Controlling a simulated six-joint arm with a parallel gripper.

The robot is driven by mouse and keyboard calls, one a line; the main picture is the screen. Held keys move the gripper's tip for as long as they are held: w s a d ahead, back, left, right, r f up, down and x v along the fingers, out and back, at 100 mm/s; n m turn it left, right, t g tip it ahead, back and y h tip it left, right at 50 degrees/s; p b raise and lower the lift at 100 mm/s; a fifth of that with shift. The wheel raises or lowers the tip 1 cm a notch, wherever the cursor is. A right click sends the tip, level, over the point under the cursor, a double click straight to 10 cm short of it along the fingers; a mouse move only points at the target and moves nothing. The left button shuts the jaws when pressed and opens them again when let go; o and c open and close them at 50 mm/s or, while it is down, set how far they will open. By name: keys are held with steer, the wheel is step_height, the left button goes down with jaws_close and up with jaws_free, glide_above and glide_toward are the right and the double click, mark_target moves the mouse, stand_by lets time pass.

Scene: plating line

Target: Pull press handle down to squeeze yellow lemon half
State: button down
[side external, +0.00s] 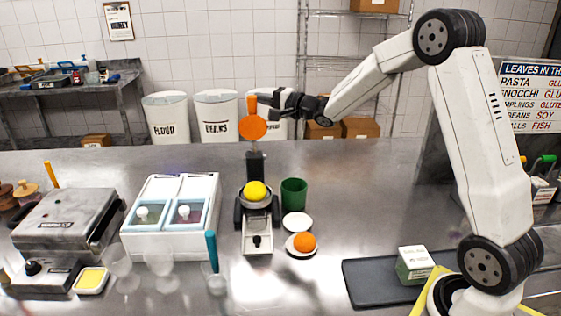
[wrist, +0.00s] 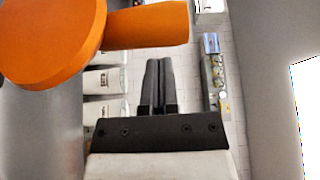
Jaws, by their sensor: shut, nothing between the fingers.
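The press (side external: 257,230) stands on the steel counter with a dark upright post behind its cup. The yellow lemon half (side external: 255,191) sits in the cup. The press handle (side external: 252,104) is orange and points up above an orange disc (side external: 253,128). The handle (wrist: 150,26) and disc (wrist: 45,40) also fill the upper left of the wrist view. My gripper (side external: 264,98) is shut and empty, just right of the raised handle in the side view. Its closed fingers (wrist: 158,66) show in the wrist view. I cannot tell whether they touch the handle.
A green cup (side external: 293,194), a white saucer (side external: 297,225) and an orange fruit (side external: 304,242) on another saucer stand right of the press. A white two-lidded container (side external: 146,246) and clear glasses (side external: 160,262) stand left. The counter right of the saucers is clear up to a dark board (side external: 370,285).

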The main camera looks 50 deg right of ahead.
steer(key=shift+s+a+f, duration=0.1)
steer(key=shift+s+a, duration=0.5)
steer(key=shift+a, duration=0.3)
steer(key=shift+s+a, duration=0.25)
